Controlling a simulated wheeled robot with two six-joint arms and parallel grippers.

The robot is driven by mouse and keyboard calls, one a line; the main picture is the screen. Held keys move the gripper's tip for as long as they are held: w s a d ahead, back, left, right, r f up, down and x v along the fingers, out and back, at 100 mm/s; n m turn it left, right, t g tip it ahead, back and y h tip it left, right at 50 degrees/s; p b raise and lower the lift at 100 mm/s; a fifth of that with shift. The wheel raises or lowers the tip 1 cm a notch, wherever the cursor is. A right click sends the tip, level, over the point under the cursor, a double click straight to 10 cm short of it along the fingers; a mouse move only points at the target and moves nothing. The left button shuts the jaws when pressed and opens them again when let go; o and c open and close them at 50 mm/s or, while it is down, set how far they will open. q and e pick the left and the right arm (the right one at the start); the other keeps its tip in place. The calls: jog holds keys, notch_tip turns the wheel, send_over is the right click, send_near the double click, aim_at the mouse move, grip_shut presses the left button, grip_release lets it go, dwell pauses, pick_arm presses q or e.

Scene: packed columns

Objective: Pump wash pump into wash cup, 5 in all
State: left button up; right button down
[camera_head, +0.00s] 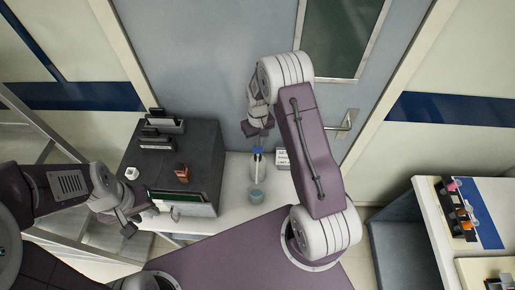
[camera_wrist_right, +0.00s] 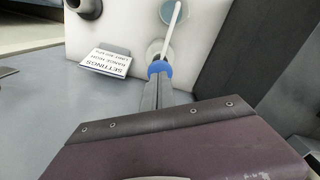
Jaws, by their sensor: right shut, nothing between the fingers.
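The wash pump (camera_head: 257,168) is a pale bottle with a blue head on the white counter, partly under my right gripper. In the right wrist view its blue head (camera_wrist_right: 159,68) sits right at the fingertips, and its long white spout points away from them. The wash cup (camera_head: 256,196) is a small grey-blue cup just in front of the pump. My right gripper (camera_head: 257,142) is shut and empty, pointing down over the pump head; whether it touches is unclear. My left gripper (camera_head: 133,222) hangs at the left near the dark cabinet; its finger gap is unclear.
A dark cabinet (camera_head: 207,150) with small items on top stands left of the pump. A white settings sign (camera_wrist_right: 106,62) stands beside the pump. A door with a handle (camera_head: 347,121) is behind. A side table (camera_head: 430,215) with a rack is at far right.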

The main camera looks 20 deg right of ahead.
jog(key=shift+f, duration=0.15)
dwell(0.4)
jog(key=shift+f+b, duration=1.5)
jog(key=shift+f, duration=0.55)
jog(key=shift+r+p, duration=1.55)
jog(key=shift+r, duration=0.6)
notch_tip(320, 180, up, 5)
jog(key=p, duration=0.4)
jog(key=shift+r, duration=0.1)
